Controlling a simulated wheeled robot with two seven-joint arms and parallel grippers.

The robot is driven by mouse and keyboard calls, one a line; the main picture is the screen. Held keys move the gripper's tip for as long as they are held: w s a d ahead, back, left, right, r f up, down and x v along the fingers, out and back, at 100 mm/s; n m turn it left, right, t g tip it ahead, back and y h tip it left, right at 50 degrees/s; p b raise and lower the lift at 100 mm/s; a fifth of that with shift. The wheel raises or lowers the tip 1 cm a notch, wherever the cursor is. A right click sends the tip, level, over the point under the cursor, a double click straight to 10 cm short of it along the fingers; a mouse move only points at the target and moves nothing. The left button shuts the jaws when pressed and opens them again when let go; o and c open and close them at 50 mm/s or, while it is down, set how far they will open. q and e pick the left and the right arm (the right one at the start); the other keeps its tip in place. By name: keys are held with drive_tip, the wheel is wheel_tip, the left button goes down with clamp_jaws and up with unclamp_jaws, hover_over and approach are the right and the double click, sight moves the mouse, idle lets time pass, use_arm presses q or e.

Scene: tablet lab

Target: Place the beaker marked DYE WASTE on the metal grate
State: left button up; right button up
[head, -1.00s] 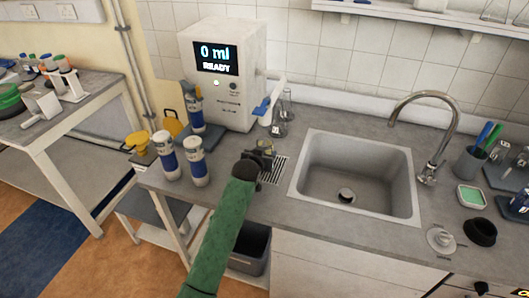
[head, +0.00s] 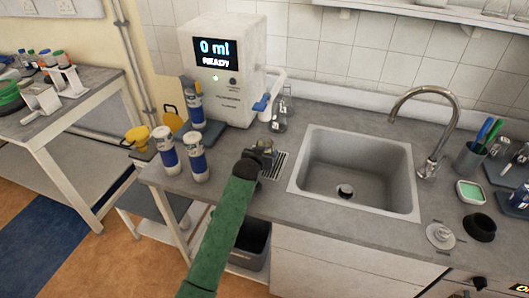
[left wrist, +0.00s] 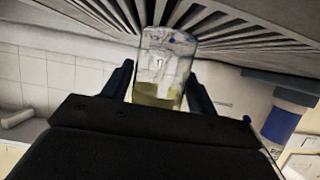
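My left gripper (head: 258,160) is over the near left part of the metal grate (head: 279,163), left of the sink. In the left wrist view its fingers (left wrist: 160,82) are closed around a clear glass beaker (left wrist: 160,64) with yellowish liquid. The beaker (head: 266,146) shows small and partly hidden by the gripper in the head view. No DYE WASTE marking can be read on it. The grate bars (left wrist: 215,18) show right behind the beaker; I cannot tell whether it touches them. My right gripper is not in view.
A white dispenser (head: 222,75) reading 0 ml READY stands behind the grate, with glassware (head: 280,118) beside it. White bottles with blue labels (head: 196,158) stand to the left. The sink (head: 352,207) is close on the right. Bare counter lies in front.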

use_arm(q)
drive_tip(key=shift+o, duration=1.1)
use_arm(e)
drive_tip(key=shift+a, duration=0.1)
use_arm(q)
drive_tip(key=shift+r, duration=0.55)
drive_tip(key=shift+s+a, duration=0.15)
drive_tip(key=shift+s, duration=0.25)
drive_tip(key=b+v, duration=0.3)
drive_tip(key=v, duration=0.8)
drive_tip(key=shift+r+b, duration=0.3)
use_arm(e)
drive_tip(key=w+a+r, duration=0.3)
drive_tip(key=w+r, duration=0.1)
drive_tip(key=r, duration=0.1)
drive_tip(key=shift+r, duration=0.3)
use_arm(q)
drive_tip(key=shift+f, duration=0.1)
